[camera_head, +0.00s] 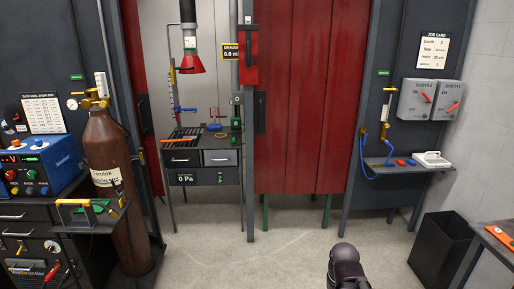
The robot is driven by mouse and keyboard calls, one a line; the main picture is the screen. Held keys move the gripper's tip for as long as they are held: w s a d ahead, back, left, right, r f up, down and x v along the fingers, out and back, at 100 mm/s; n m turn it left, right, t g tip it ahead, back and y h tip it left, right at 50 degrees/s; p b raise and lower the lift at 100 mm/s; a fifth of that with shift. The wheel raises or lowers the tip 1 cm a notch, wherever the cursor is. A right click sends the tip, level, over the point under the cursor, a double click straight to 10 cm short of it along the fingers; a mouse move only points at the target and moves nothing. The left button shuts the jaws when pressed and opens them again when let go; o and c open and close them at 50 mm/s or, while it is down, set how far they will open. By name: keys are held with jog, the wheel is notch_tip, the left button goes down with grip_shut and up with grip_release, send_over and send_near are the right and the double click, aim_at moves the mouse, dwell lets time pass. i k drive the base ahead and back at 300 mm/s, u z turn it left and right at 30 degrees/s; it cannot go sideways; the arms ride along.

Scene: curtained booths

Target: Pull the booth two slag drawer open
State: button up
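Between the red curtains at left centre, an open booth holds a metal work table (205,178). Under its top are two closed fronts with handles: a dark drawer front (181,159) on the left and a lighter grey one (220,158) on the right. I cannot read which is the slag drawer, or a booth number on this table. Both fronts look flush with the table. A dark rounded part of my arm shows at the bottom, right of centre, well short of the table. My gripper's fingers do not show.
A brown gas cylinder (111,165) and a cart with a blue machine (40,165) stand at the left. A closed red curtain (298,100) hangs right of the booth. A wall shelf (400,168) and a black bin (442,250) are at right. The middle floor is clear.

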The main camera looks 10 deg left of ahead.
aim_at(190, 157)
jog(key=u, duration=0.15)
jog(key=i, duration=1.55)
jog(key=u, duration=0.5)
jog(key=i, duration=1.95)
jog(key=u, duration=0.3)
